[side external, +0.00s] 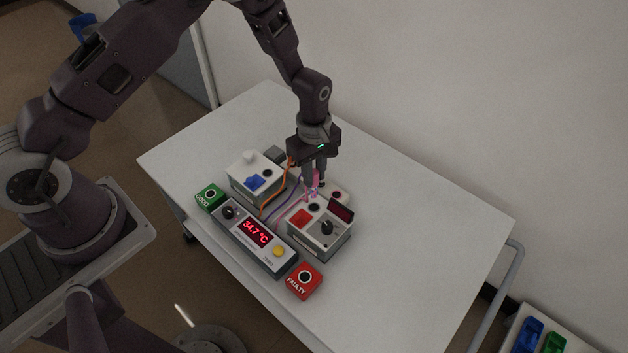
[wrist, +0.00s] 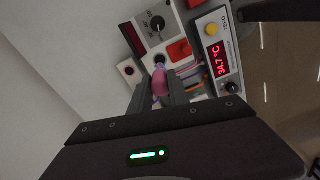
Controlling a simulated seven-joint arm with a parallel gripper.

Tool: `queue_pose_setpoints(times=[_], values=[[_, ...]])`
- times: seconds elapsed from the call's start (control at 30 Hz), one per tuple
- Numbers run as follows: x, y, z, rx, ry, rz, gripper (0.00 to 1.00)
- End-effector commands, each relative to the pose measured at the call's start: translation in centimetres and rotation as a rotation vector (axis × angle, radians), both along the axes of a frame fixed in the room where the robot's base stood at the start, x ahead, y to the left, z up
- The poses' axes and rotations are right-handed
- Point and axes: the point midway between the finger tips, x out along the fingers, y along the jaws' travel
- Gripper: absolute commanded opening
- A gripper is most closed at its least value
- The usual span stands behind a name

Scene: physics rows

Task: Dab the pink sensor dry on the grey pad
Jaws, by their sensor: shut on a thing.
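My gripper (side external: 314,180) is shut on the pink sensor (side external: 316,175), over the crowded middle of the table. In the wrist view the pink sensor (wrist: 160,83) sits between the two fingers (wrist: 157,98), its tip close to a dark round hole in the red-topped, knobbed box. I cannot tell whether the tip touches that box. A purple cable shows by the fingers. A small dark grey block (side external: 275,154) lies behind the white box with the blue part; it may be the grey pad, but its top is partly hidden. It cannot be made out in the wrist view.
The knobbed box (side external: 320,232) stands right of the meter (side external: 257,238) reading 34.7 °C. A white box (side external: 254,178) stands left, with orange and purple cables beside it. Green GOOD (side external: 210,198) and red FAULTY (side external: 304,281) blocks flank the meter. The table's right side is clear.

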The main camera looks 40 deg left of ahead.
Motion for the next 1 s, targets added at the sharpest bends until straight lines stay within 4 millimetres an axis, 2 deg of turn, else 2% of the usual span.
queue_pose_setpoints(times=[0.2,0.33,1.0], values=[[0.1,0.2,-0.1,0.000,0.000,0.002,0.00],[0.8,2.0,-0.2,0.000,0.000,0.022,0.00],[8.2,21.7,-2.2,0.001,-0.002,0.187,0.00]])
